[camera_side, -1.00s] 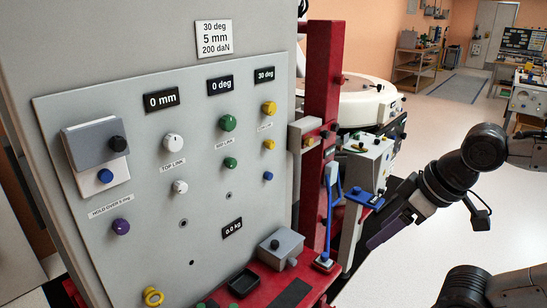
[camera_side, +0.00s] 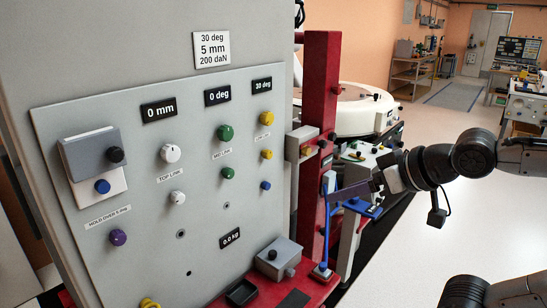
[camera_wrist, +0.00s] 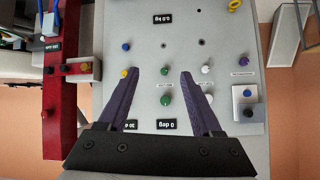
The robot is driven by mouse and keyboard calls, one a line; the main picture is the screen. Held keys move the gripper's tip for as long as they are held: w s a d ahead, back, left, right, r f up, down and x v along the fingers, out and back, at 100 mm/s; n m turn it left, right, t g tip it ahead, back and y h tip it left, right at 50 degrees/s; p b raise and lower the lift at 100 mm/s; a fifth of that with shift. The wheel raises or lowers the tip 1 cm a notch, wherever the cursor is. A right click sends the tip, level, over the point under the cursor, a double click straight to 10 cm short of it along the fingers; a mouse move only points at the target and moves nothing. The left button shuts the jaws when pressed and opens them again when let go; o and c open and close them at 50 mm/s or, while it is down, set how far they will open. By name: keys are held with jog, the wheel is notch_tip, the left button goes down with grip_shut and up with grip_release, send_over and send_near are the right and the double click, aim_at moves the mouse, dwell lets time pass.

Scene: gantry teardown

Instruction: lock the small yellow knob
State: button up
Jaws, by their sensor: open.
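The small yellow knob (camera_side: 266,154) is on the grey panel, below a larger yellow knob (camera_side: 265,118) and above a small blue knob (camera_side: 265,185). In the wrist view, which is upside down, the small yellow knob (camera_wrist: 124,73) lies just outside the left fingertip. The larger yellow knob seems hidden behind that finger. My gripper (camera_wrist: 161,74) is open and empty, with its purple fingers framing the green column. In the side view my gripper (camera_side: 334,196) is right of the panel, near the red post, pointing left and apart from the knob.
The red post (camera_side: 321,105) stands right of the panel, with a grey box (camera_side: 301,142) bearing small knobs. A blue-handled device (camera_side: 325,225) is near my fingers. The panel also carries green (camera_side: 225,132), white (camera_side: 171,153) and purple (camera_side: 118,237) knobs. The display over the yellow column (camera_side: 262,86) reads 30 deg.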

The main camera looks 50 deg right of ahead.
jog(key=w+d+r+m+t+y, duration=0.15)
jog(key=w+r+t, duration=0.25)
jog(key=w, duration=0.5)
jog(key=w+d+r+m+t, duration=0.1)
jog(key=w+d+r+t, duration=0.2)
jog(key=w, duration=0.5)
jog(key=m, duration=0.4)
send_near(271, 155)
jog(key=shift+h, duration=0.45)
jog(key=w, duration=0.8)
jog(key=shift+w+a+f, duration=0.15)
jog(key=shift+w+a, duration=0.15)
jog(key=shift+w, duration=0.05)
grip_shut()
